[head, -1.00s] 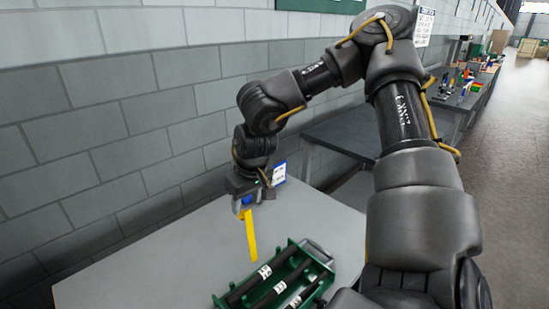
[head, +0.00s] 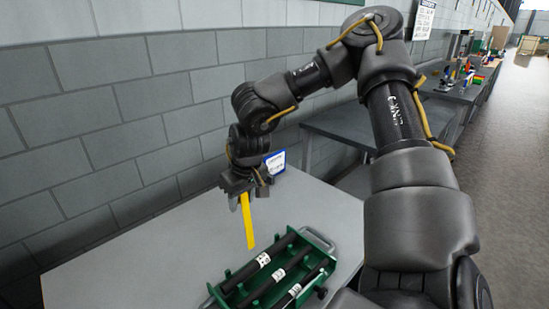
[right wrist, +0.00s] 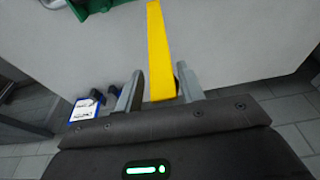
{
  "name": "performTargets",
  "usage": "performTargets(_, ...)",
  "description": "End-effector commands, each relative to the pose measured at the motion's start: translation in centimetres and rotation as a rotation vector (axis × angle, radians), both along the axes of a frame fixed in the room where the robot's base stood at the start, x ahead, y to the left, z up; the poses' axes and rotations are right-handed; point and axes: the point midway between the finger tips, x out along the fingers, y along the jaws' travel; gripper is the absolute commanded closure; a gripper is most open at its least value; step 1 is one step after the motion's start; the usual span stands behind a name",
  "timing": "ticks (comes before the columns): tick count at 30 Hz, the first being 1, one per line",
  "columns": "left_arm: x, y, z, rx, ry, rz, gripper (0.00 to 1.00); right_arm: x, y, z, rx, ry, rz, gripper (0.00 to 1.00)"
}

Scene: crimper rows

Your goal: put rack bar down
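A yellow bar (head: 248,222) points down from my right gripper (head: 245,192), above the grey table and left of the green rack. My left gripper is not in view.
A green rack (head: 230,287) holding several black labelled rods stands on the grey table (head: 130,262). A blue-and-white card (head: 275,161) is near the table's back edge, beside the wall. The table left of the rack is clear.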

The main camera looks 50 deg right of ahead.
Motion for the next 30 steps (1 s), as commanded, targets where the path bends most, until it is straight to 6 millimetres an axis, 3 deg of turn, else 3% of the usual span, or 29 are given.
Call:
performTargets(1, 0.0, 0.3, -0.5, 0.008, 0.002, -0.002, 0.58, 0.0, 0.0, -0.5, 0.000, 0.000, 0.000, 0.68)
performTargets(5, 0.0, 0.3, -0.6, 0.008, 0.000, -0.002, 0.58, 0.0, -0.1, -0.6, -0.001, 0.001, -0.001, 0.84)
performTargets(17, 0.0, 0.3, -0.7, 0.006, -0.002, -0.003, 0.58, -0.3, -0.1, -0.8, -0.001, 0.004, -0.002, 0.84)
performTargets(30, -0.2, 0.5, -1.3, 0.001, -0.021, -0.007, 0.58, -3.4, 0.3, -1.2, -0.002, 0.005, -0.002, 0.84)
